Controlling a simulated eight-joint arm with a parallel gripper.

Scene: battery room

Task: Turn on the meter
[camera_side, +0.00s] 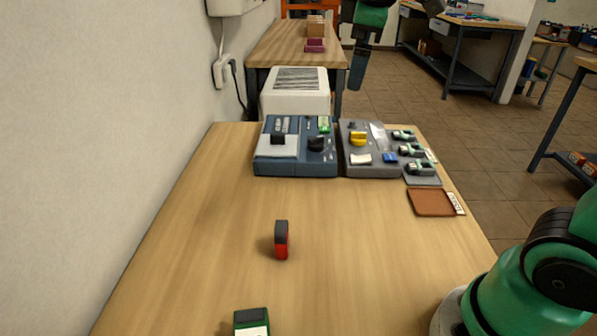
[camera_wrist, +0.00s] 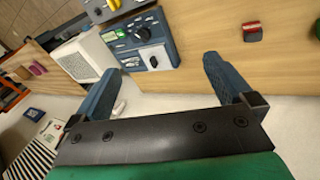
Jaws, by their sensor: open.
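A blue box (camera_side: 295,165) stands at the far end of the wooden table, with a black knob (camera_side: 316,144), a pale plate and a small green part on top. A grey box (camera_side: 372,171) with a yellow knob (camera_side: 358,138) stands against its right side. I cannot tell for sure which one is the meter. My gripper (camera_side: 357,68) is in the air above and beyond the boxes, touching nothing. In the wrist view my gripper (camera_wrist: 161,64) is open and empty, its two blue fingers wide apart. The blue box (camera_wrist: 158,42) and its black knob (camera_wrist: 142,35) show beyond the fingers.
Several small dark-and-white blocks (camera_side: 411,150) sit at the grey box's right. A brown mat (camera_side: 431,202) lies nearby. A wall runs along the left; a white unit (camera_side: 295,104) stands behind.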

